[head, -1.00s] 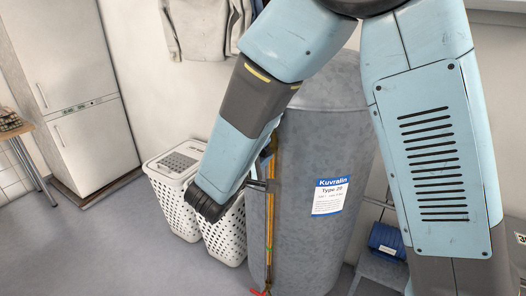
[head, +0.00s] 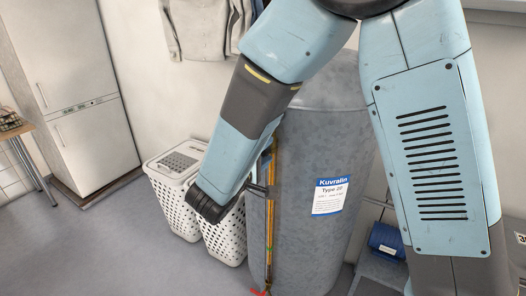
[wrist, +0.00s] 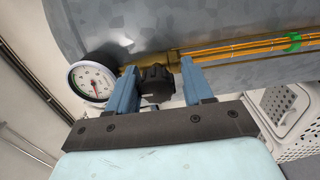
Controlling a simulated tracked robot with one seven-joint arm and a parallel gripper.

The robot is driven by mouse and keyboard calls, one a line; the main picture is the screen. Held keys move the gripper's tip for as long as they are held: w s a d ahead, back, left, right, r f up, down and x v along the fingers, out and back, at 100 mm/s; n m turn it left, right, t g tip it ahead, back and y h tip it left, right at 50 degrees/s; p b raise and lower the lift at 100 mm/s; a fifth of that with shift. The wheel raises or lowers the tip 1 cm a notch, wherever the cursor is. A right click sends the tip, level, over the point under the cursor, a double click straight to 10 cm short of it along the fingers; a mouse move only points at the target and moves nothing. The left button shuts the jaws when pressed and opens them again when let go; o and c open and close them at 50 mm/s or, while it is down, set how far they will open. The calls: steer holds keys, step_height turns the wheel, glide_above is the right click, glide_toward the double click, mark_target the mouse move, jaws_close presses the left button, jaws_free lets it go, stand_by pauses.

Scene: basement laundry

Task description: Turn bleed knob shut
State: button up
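The bleed knob (wrist: 157,80) is a black ribbed knob on a brass fitting (wrist: 185,55) at the side of the grey tank. In the wrist view it sits between the two blue fingers of my gripper (wrist: 160,88). My gripper is open around the knob, with a narrow gap visible on the right side; contact on the left side is unclear. In the head view the knob is hidden, and part of my gripper (head: 258,189) shows at the tank's left side.
The grey tank (head: 318,240) carries a blue and white label (head: 330,196). A round gauge (wrist: 92,82) is left of the knob in the wrist view. White laundry baskets (head: 224,236) stand close behind my wrist. Open floor lies at left.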

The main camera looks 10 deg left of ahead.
steer(key=o, duration=0.3)
steer(key=shift+r, duration=0.1)
steer(key=v, duration=1.3)
steer(key=shift+s+a, duration=0.1)
steer(key=shift+s, duration=0.25)
steer(key=w+d+r+m+g+h, duration=0.15)
steer(key=d+g, duration=0.25)
steer(key=d, duration=0.4)
steer(key=w+d+r+m+g+h, duration=0.1)
steer(key=d+r+m+g, duration=0.15)
steer(key=d, duration=0.55)
steer(key=w+d+r+m+g+h, duration=0.1)
steer(key=d+m+g, duration=0.2)
steer(key=d+g, duration=0.35)
steer(key=s+d+r+m+y, duration=0.1)
steer(key=s+d+m+y, duration=0.1)
steer(key=d+y, duration=0.1)
steer(key=s+d+r+m+y, duration=0.2)
steer(key=s+d+y, duration=0.1)
steer(key=d, duration=0.3)
steer(key=s+d+r+m+t+y, duration=0.1)
steer(key=s+d+r+m+y, duration=0.1)
steer(key=d+y, duration=0.2)
steer(key=shift+s+d+r, duration=0.1)
steer(key=shift+s+d, duration=0.25)
steer(key=shift+d, duration=0.35)
steer(key=shift+s+d+r+t+y, duration=0.15)
steer(key=shift+r+t+y, duration=0.1)
steer(key=shift+r+t, duration=0.2)
